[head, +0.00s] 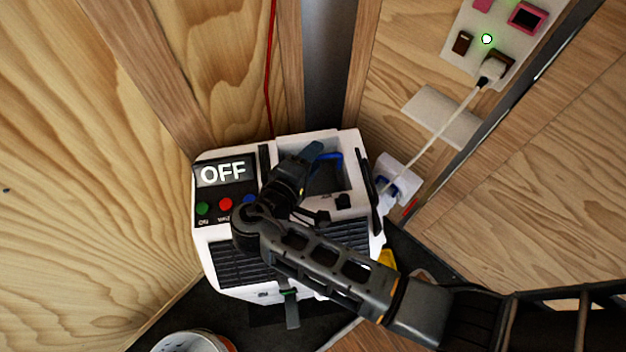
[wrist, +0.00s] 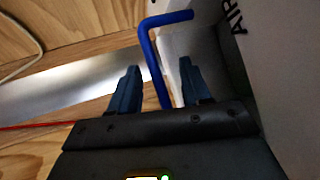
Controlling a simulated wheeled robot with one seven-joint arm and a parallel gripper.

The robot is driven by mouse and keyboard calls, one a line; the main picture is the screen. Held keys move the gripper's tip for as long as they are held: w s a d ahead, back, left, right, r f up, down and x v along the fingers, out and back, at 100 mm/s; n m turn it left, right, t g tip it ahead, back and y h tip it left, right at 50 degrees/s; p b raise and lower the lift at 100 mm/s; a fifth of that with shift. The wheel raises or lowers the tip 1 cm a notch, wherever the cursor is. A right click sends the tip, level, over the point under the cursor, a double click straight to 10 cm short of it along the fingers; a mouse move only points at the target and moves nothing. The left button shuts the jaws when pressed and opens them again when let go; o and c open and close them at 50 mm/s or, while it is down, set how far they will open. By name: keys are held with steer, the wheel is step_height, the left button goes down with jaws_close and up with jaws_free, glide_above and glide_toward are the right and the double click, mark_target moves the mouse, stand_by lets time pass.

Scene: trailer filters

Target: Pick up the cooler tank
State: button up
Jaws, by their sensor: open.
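A white cooler (head: 215,245) with an "OFF" display stands in the corner in the head view. A blue handle (head: 336,156) shows at the recess in its top right; I take it to be the cooler tank's handle. The tank's body is mostly hidden inside the cooler and behind my arm. My gripper (head: 314,152) is over the recess, beside the handle. In the wrist view my gripper (wrist: 160,68) is open, and the bent blue handle (wrist: 152,50) runs down between its two fingers as seen. Whether they touch it cannot be told.
A wall panel (head: 487,60) with a green light and a plugged-in white cable is at the upper right. A second white plug (head: 393,180) sits close to the cooler's right side. Wooden walls close in behind. A white bucket (head: 190,342) stands at the bottom left.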

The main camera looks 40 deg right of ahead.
steer(key=x, duration=0.2)
steer(key=shift+w+d, duration=0.15)
steer(key=shift+d, duration=0.1)
steer(key=shift+c, duration=0.4)
jaws_close()
stand_by(0.8)
